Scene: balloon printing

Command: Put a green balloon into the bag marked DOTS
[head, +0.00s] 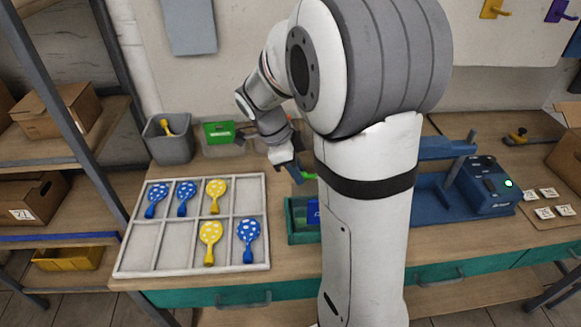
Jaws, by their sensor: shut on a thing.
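My gripper (294,170) is just left of my arm's column, over the table, pointing down. It is shut on a small green thing that looks like a green balloon (308,177), partly hidden by the fingers and the arm. A teal tray (291,228) stands below it, with a blue piece (313,211) inside; my arm hides its right side. I cannot make out any bag marked DOTS in this view.
A white compartment tray (190,266) at left holds several dotted blue and yellow balloons. Behind it stand a grey bin (165,149) with something yellow in it and a bin with a green item (219,131). A blue machine (487,190) with a lit green light is at right.

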